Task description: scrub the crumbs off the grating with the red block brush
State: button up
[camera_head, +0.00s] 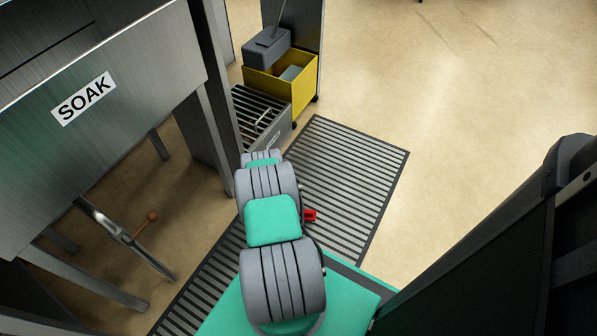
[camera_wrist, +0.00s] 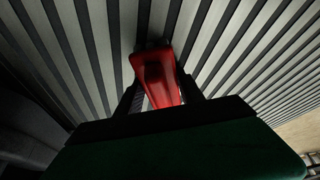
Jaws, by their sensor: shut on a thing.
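The red block brush (camera_wrist: 156,76) is between the two dark fingers of my gripper (camera_wrist: 158,98) in the wrist view, and my gripper is shut on it. In the head view only a small red part of the brush (camera_head: 310,215) shows to the right of my arm; the arm hides the rest and the gripper. The grating (camera_head: 345,183) is a dark-framed floor panel of light and dark slats, running under my arm. Its slats (camera_wrist: 224,40) fill the wrist view behind the brush. Whether the brush touches the slats I cannot tell. No crumbs can be made out on the visible slats.
A steel unit marked SOAK (camera_head: 85,98) stands at the left on legs. A yellow mop bucket (camera_head: 290,92) on casters and a grey slatted box (camera_head: 262,122) stand beyond the grating. A dark panel (camera_head: 480,270) is at lower right. Tan floor (camera_head: 450,110) is clear at upper right.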

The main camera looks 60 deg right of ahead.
jog(key=shift+s+a+p, duration=0.1)
jog(key=shift+a+p, duration=0.95)
jog(key=shift+a, duration=2.05)
jog(key=shift+a+r, duration=0.25)
jog(key=shift+a, duration=0.05)
notch_tip(320, 180, up, 8)
jog(key=p, duration=0.5)
